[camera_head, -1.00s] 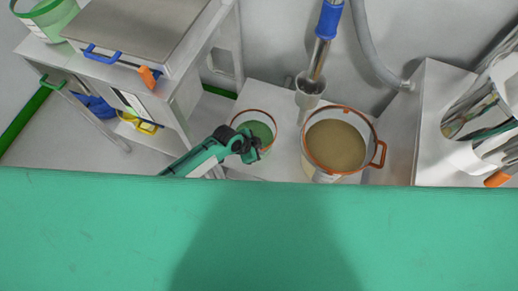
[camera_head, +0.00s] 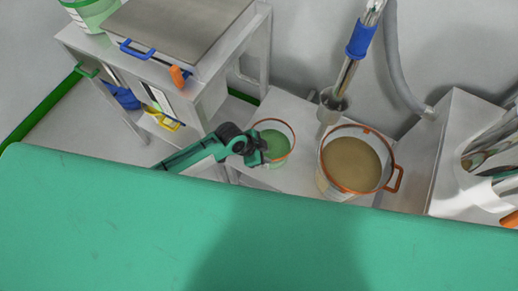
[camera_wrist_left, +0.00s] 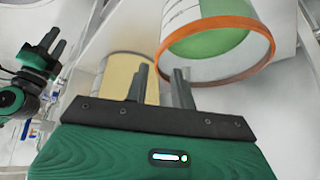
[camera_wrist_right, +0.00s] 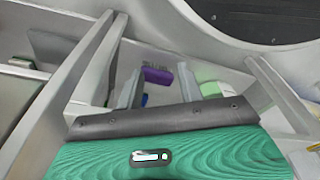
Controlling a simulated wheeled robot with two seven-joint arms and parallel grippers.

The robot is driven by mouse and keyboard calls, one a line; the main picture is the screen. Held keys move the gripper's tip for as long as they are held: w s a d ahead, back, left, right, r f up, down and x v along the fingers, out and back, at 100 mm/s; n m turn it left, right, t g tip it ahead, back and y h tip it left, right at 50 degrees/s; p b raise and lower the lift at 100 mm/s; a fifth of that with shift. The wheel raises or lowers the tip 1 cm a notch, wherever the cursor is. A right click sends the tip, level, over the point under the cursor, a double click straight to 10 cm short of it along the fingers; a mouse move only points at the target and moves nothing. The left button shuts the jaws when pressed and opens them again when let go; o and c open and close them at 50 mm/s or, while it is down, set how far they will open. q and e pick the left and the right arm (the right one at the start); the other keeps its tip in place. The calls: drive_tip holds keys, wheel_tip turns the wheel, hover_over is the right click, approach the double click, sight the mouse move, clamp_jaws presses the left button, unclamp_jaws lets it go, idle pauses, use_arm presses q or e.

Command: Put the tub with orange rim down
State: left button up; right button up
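The smaller tub with orange rim (camera_head: 272,140) holds something green and stands upright on a pale surface in the head view. In the left wrist view the tub (camera_wrist_left: 207,40) fills the upper right, its rim just past the fingers. My left gripper (camera_head: 262,148) is at the tub's near left side.
A larger orange-rimmed pot (camera_head: 352,165) of tan powder stands right of the tub. A steel shaft with blue collar (camera_head: 358,38) rises behind them. A grey cabinet (camera_head: 185,30) stands left. A purple object (camera_wrist_right: 158,76) lies beyond my right gripper.

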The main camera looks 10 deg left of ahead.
use_arm(q)
drive_tip(key=shift+v, duration=2.2)
use_arm(e)
drive_tip(key=shift+s+d+f, duration=0.15)
drive_tip(key=shift+s+f, duration=0.2)
drive_tip(key=shift+f, duration=0.25)
use_arm(q)
drive_tip(key=s+a+f+n+t+y, duration=0.1)
drive_tip(key=s+a+f+n, duration=0.1)
drive_tip(key=a+f+n, duration=0.3)
drive_tip(key=s+a+f+n+y, duration=0.1)
drive_tip(key=s+f+n, duration=0.15)
drive_tip(key=f, duration=0.55)
drive_tip(key=s+a+f+n+y, duration=0.1)
drive_tip(key=s+a+f, duration=0.3)
drive_tip(key=s, duration=0.4)
drive_tip(key=s+a+f+n+g+y, duration=0.1)
drive_tip(key=s+a+f+n+y, duration=0.1)
drive_tip(key=s+a+f+n, duration=0.2)
drive_tip(key=s+f, duration=0.2)
drive_tip(key=s, duration=0.2)
drive_tip(key=shift+a+f+g, duration=0.3)
drive_tip(key=shift+f, duration=0.1)
drive_tip(key=shift+w, duration=0.1)
